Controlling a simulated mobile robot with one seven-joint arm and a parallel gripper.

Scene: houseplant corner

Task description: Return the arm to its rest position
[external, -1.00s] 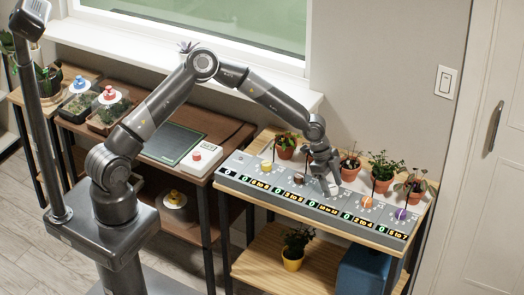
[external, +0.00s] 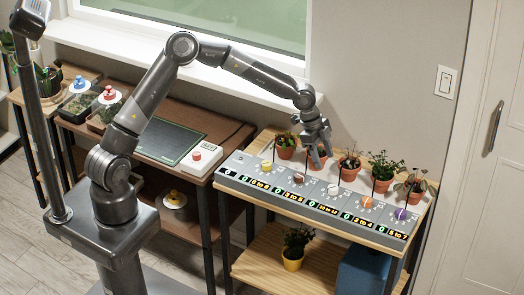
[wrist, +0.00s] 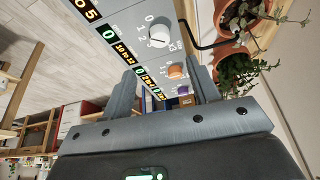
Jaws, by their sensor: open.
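My gripper (external: 315,137) is raised above the grey dial panel (external: 228,175) on the right-hand shelf, just in front of the potted plants. It is open and empty, with its fingers pointing down. In the wrist view the two fingers of my gripper (wrist: 203,82) stand apart with nothing between them. A white knob (wrist: 159,35) on the panel shows above the fingers, with an orange knob (wrist: 176,71) and a purple knob beyond. My arm reaches from its column on the left, with the elbow held high.
Several potted plants line the panel's back edge, one of them a bushy plant (external: 383,167). A red-knobbed white box (external: 202,157) stands beside a dark flat pad (external: 172,141) on the brown table. The window sill (external: 130,48) runs behind my arm. The air above the panel's front is free.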

